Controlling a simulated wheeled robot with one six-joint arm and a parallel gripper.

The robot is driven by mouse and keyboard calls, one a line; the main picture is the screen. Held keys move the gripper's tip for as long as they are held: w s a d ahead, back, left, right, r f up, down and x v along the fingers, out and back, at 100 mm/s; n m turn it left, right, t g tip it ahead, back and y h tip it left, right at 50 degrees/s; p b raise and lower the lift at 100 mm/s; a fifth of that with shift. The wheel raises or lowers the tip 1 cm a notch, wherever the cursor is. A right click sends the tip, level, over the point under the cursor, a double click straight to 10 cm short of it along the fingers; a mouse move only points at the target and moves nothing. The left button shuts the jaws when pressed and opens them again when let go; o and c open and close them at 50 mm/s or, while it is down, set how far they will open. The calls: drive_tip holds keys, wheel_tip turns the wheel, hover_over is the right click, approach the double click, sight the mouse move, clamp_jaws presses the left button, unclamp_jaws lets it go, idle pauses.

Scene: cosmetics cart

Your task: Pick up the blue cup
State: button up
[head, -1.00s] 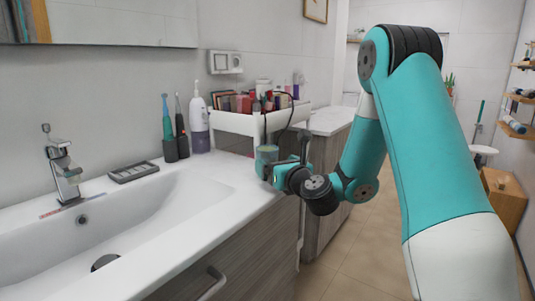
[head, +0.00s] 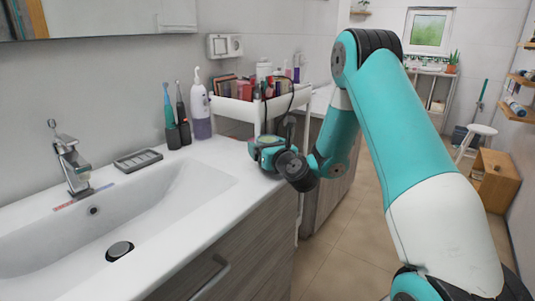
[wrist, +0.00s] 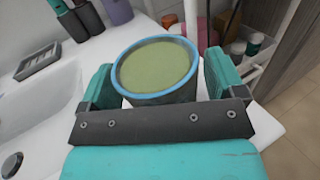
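The blue cup (wrist: 148,98) has a bright blue rim and a green-looking inside. In the wrist view it stands upright over the white counter, between the two fingers. My gripper (wrist: 162,80) has its teal fingers spread to either side of the cup. The left finger is very close to the cup wall; a narrow gap shows at the right, so it looks open around the cup. In the head view, my gripper (head: 265,153) is low at the counter's right end and hides most of the cup.
A white cart (head: 236,106) with several cosmetics stands just behind my gripper. A soap bottle (head: 201,112) and two toothbrushes on dark stands are left of it. A soap dish (head: 138,159) lies by the sink (head: 180,190).

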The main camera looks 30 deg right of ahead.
drive_tip(key=c, duration=0.9)
drive_tip(key=shift+r, duration=0.2)
wheel_tip(320, 180, up, 20)
drive_tip(key=p, duration=1.2)
drive_tip(key=shift+f, duration=0.25)
drive_tip(key=shift+r, duration=0.1)
